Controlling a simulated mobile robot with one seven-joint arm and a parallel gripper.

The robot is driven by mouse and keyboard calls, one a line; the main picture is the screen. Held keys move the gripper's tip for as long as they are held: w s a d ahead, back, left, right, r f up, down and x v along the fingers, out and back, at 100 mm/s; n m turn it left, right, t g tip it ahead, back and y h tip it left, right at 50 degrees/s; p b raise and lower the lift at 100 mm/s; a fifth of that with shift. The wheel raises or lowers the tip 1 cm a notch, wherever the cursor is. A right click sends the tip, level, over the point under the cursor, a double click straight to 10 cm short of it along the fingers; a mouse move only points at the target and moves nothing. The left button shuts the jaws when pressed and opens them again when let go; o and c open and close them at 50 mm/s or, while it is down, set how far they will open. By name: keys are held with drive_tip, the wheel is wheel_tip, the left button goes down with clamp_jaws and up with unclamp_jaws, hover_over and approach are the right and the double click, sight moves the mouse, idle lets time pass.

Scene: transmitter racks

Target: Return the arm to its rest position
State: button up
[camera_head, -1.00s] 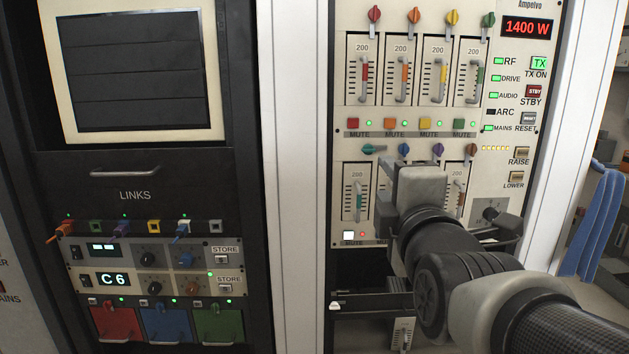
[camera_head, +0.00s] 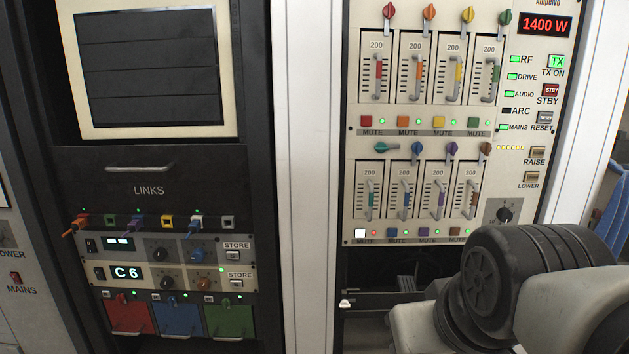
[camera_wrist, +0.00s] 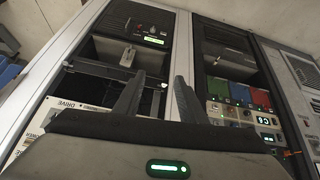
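My arm (camera_head: 492,285) is folded in at the lower right of the head view, in front of the lower part of the right rack (camera_head: 420,150). My gripper is outside the head view. In the wrist view my gripper (camera_wrist: 158,100) shows two dark fingers standing apart with nothing between them. Beyond the fingers are the lower parts of the racks, seen tilted. The fingers appear clear of the rack fronts.
The left rack has a LINKS panel (camera_head: 148,190) with coloured plugs and red, blue and green flaps below. An open drawer (camera_head: 385,298) shows low in the right rack. A blue cloth (camera_head: 609,212) hangs at the far right.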

wheel_tip(320, 180, up, 19)
drive_tip(key=s+m+p, duration=0.1)
drive_tip(key=p, duration=1.8)
drive_tip(key=shift+s+r+g+p, duration=0.15)
drive_tip(key=shift+s+g+p, duration=0.15)
drive_tip(key=shift+g+p, duration=0.1)
